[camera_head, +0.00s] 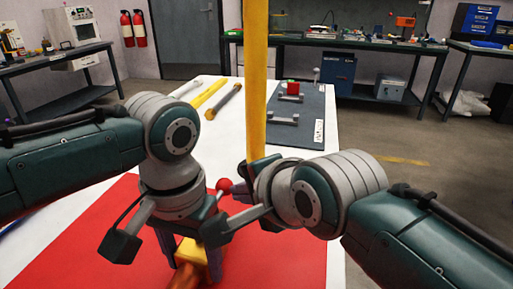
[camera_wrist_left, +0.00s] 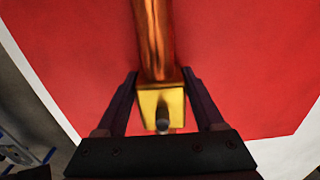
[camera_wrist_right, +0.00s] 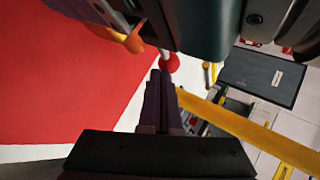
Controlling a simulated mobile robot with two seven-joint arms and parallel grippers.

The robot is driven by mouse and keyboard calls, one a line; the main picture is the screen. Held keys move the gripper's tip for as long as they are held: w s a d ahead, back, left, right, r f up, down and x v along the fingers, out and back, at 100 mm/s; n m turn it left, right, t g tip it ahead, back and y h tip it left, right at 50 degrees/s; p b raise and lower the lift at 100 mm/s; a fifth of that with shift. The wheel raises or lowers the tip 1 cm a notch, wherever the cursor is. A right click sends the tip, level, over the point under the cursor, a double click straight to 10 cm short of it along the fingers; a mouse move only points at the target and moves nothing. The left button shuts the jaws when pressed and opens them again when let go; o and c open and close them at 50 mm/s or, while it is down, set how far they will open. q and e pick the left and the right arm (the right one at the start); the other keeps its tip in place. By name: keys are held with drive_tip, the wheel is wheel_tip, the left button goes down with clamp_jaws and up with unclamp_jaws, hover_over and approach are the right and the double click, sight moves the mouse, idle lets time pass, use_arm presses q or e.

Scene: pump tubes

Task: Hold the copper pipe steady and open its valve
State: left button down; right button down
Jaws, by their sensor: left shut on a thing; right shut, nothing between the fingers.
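The copper pipe (camera_wrist_left: 156,40) lies over the red mat. It has a brass valve block (camera_wrist_left: 160,100), which also shows low in the head view (camera_head: 191,254). My left gripper (camera_wrist_left: 162,98) has a finger on each side of this block and is shut on it. The valve's red ball knob (camera_head: 224,184) stands up between my two grippers; its lever is mostly hidden in the head view. My right gripper (camera_wrist_right: 162,78) is shut and empty. Its fingertips are close beside the red knob (camera_wrist_right: 170,63); I cannot tell whether they touch.
A red mat (camera_head: 80,245) covers the near white table. A yellow post (camera_head: 256,80) rises behind my right gripper.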

use_arm(q)
drive_tip(key=shift+f, duration=0.1)
use_arm(e)
drive_tip(key=shift+s+d+r, duration=0.1)
drive_tip(key=shift+s+d, duration=0.55)
drive_tip(key=shift+s, duration=0.2)
drive_tip(key=d+f+v, duration=0.1)
drive_tip(key=v, duration=1.1)
drive_tip(key=shift+d, duration=0.45)
use_arm(q)
drive_tip(key=shift+a, duration=0.1)
use_arm(e)
drive_tip(key=shift+r, duration=0.15)
use_arm(q)
unclamp_jaws()
